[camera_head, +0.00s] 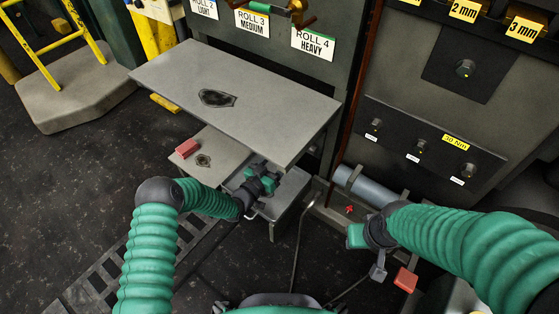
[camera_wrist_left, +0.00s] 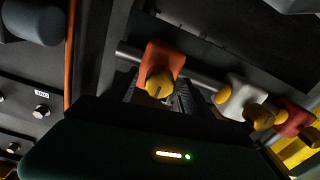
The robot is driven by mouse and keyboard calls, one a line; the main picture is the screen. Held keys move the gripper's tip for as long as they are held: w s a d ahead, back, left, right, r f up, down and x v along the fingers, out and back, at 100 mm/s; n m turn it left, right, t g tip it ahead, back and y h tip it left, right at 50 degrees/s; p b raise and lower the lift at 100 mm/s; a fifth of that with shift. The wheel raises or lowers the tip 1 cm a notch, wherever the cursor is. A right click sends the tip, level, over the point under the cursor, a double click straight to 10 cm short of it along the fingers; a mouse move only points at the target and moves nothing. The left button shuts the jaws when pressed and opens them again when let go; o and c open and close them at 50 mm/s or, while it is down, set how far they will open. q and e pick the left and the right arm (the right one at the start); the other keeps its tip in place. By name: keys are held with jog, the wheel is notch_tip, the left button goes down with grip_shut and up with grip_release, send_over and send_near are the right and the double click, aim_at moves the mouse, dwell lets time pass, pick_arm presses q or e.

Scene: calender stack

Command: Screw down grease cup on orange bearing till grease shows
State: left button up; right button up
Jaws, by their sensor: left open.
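The orange bearing (camera_wrist_left: 163,60) sits on a metal shaft in the left wrist view. A rounded brass-yellow grease cup (camera_wrist_left: 160,84) with a dark slot mark faces the camera on it. I cannot see any grease. My left gripper (camera_head: 263,181) is open under the edge of the grey table in the head view. In the left wrist view, dark ribbed pads show on both sides of the grease cup; contact is not clear. The bearing is hidden in the head view. My right gripper (camera_head: 366,238) hangs near a grey cylinder, its jaws unclear.
A white bearing (camera_wrist_left: 240,98) and a red bearing (camera_wrist_left: 292,117) sit further along the shaft, with similar cups. The grey tabletop (camera_head: 240,92) overhangs my left gripper. A red block (camera_head: 187,148) lies on the lower shelf. A grey cylinder (camera_head: 365,184) lies by the cabinet.

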pick_arm(q)
jog(key=shift+c, duration=0.2)
grip_shut()
dwell(0.3)
jog(key=m+p, duration=0.1)
jog(key=m, duration=0.3)
jog(key=shift+f+m+p, duration=0.1)
jog(key=shift+m+p, duration=0.25)
jog(key=shift+m, duration=1.55)
jog(key=shift+s, duration=0.1)
jog(key=shift+o, duration=0.2)
grip_release()
